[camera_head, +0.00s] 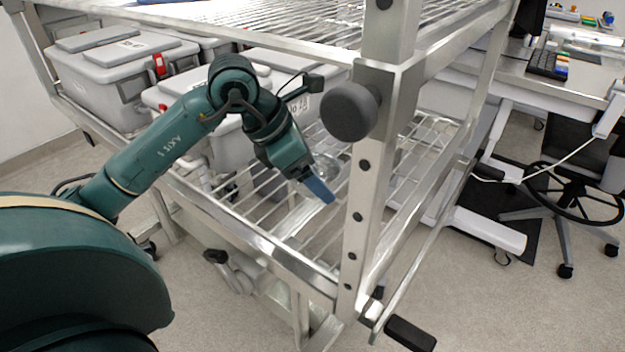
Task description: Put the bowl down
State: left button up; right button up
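My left arm reaches in from the left over the lower wire shelf (262,212) of a metal rack. My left gripper (320,189), with blue fingertips, points down and to the right just above the shelf, left of the rack's front post. A shiny, rounded, metallic-looking thing, possibly the bowl (332,165), shows just behind the fingertips. The gripper and the post partly hide it. I cannot tell whether the fingers touch it or whether they are open or shut. My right gripper is not in view.
Grey lidded bins (112,75) fill the left and back of the lower shelf. The upper wire shelf (235,18) is above the gripper. The front post (366,190) with a dark round knob (350,111) stands close on the right. A desk with a keyboard (547,64) is farther right.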

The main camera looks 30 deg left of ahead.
pick_arm(q)
notch_tip(320, 180, down, 3)
jog(key=shift+r, duration=0.15)
jog(key=shift+f, duration=0.45)
jog(key=shift+b, duration=0.3)
jog(key=o, duration=0.6)
jog(key=shift+f, duration=0.1)
jog(key=shift+c, duration=0.2)
jog(key=o, duration=0.4)
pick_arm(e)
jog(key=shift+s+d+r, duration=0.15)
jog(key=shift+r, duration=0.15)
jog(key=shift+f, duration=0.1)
